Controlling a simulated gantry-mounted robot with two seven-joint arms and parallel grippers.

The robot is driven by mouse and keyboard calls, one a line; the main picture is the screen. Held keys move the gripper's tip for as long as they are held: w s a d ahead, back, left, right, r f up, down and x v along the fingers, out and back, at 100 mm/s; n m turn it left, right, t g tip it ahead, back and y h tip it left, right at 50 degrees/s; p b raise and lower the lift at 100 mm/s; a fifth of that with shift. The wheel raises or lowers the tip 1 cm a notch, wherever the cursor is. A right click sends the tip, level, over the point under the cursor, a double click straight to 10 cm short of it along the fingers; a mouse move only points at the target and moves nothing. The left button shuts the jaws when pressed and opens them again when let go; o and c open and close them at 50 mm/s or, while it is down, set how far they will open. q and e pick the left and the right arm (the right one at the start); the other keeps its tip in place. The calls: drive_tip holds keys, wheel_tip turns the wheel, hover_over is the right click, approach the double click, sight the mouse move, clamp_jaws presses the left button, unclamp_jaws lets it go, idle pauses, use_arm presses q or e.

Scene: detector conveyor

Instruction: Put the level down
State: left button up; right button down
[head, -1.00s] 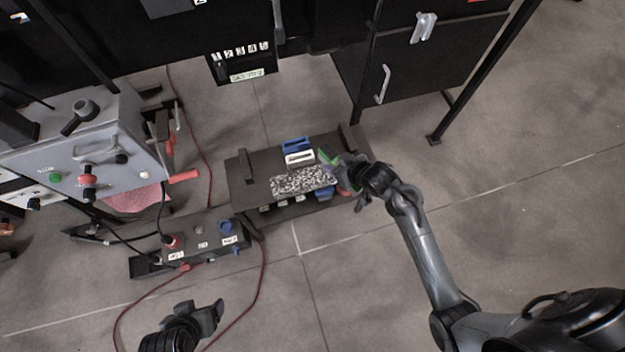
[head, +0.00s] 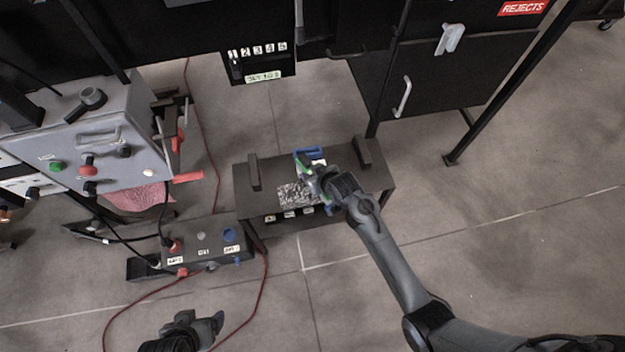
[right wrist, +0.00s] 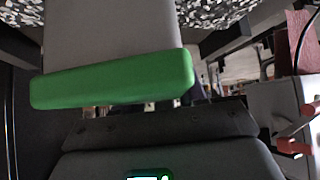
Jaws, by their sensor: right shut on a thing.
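The green level (head: 303,164) is partly visible in the head view at my right gripper (head: 318,184), over the low dark bench (head: 350,190). My right gripper is shut on it. The level's green bar (right wrist: 110,80) fills the middle of the right wrist view. In the head view the gripper covers part of the level, and I cannot tell whether it touches the bench. A speckled pad (head: 293,194) lies on the bench just left of the gripper. My left gripper (head: 200,325) is low at the left, apart from the bench; its opening is unclear.
A blue holder (head: 314,152) stands behind the right gripper. Upright blocks (head: 255,172) and (head: 362,152) stand on the bench's ends. A switch box (head: 205,245) with red cables is at the left, below a grey control panel (head: 85,130).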

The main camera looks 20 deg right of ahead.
wheel_tip(320, 180, down, 4)
drive_tip(key=shift+r+b, duration=0.15)
drive_tip(key=shift+b, duration=0.65)
drive_tip(key=c, duration=0.6)
unclamp_jaws()
drive_tip(key=shift+c, duration=0.2)
